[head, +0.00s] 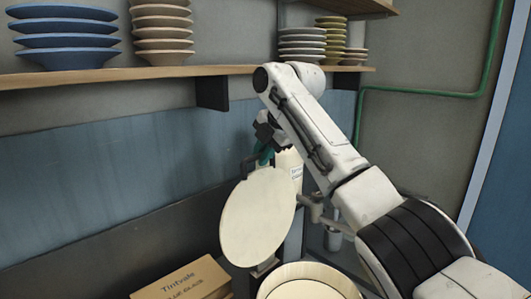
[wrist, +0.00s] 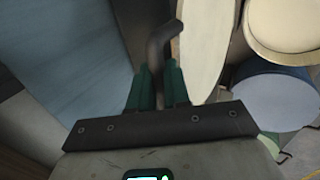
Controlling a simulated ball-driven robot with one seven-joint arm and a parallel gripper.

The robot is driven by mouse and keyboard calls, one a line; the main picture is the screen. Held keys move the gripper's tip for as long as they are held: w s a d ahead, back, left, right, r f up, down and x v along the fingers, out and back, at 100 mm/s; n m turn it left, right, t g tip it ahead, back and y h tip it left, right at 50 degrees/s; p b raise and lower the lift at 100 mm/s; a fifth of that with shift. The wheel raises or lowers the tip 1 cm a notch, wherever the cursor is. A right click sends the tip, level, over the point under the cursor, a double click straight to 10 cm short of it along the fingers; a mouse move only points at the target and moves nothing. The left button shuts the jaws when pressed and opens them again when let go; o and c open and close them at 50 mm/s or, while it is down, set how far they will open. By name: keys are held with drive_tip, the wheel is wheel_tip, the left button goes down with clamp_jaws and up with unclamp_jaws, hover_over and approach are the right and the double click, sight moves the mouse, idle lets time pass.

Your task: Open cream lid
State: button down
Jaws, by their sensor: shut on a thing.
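The cream lid (head: 258,216) is a round disc standing steeply tilted, near the middle of the head view. In the wrist view the lid (wrist: 205,45) shows nearly edge-on. My gripper (head: 264,153) is at the lid's upper edge. In the wrist view my gripper (wrist: 158,85) has its green fingers shut on the lid's dark bent handle (wrist: 160,42). The round cream container (head: 290,272) is below and right of the lid. Its rim shows at the upper right in the wrist view (wrist: 252,35). I cannot tell whether lid and container are joined.
A cardboard box (head: 185,283) is at the bottom, left of the container. A wooden shelf (head: 150,73) with stacked plates runs along the back wall. A pale bottle-like container (head: 291,165) stands behind the lid. A blue round container (wrist: 275,100) is at the right in the wrist view.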

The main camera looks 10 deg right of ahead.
drive_tip(key=shift+s+f, duration=0.15)
drive_tip(key=shift+f, duration=0.65)
drive_tip(key=c, duration=1.2)
unclamp_jaws()
drive_tip(key=shift+o, duration=0.2)
drive_tip(key=b+v, duration=0.3)
drive_tip(key=v, duration=0.9)
drive_tip(key=shift+w+r, duration=0.2)
drive_tip(key=shift+w, duration=0.2)
drive_tip(key=shift+a, duration=0.15)
